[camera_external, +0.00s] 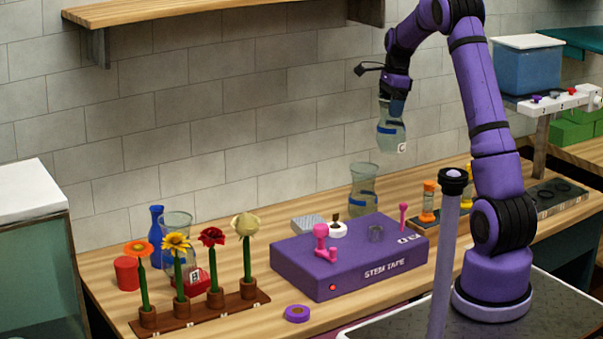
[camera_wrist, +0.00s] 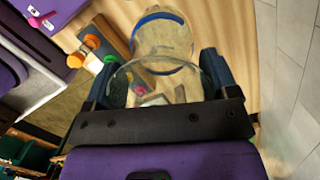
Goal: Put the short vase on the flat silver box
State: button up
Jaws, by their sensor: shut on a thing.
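My gripper (camera_external: 392,104) is shut on a clear glass vase (camera_external: 391,136) with a blue band and a tag marked C. It holds this vase upright, high above the table; its rim (camera_wrist: 160,72) shows between the fingers in the wrist view. A similar clear vase with a blue band (camera_external: 363,190) stands on the table near the wall, below my gripper. I cannot tell by size which one is the short vase. A flat silver-grey box (camera_external: 307,224) lies behind the purple stem tape box (camera_external: 350,262), left of and below my gripper, partly hidden.
A flower rack (camera_external: 200,311), a red cup (camera_external: 126,273), a blue vase (camera_external: 156,235) and another clear vase (camera_external: 177,225) stand at left. Orange-capped items (camera_external: 429,200) stand at right. A wooden shelf (camera_external: 150,10) juts out above. A purple tape roll (camera_external: 297,313) lies in front.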

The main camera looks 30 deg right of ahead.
jog(key=w+a, duration=0.1)
jog(key=a, duration=2.5)
notch_tip(320, 180, down, 15)
jog(key=shift+w+d, duration=0.15)
jog(key=shift+d, duration=0.05)
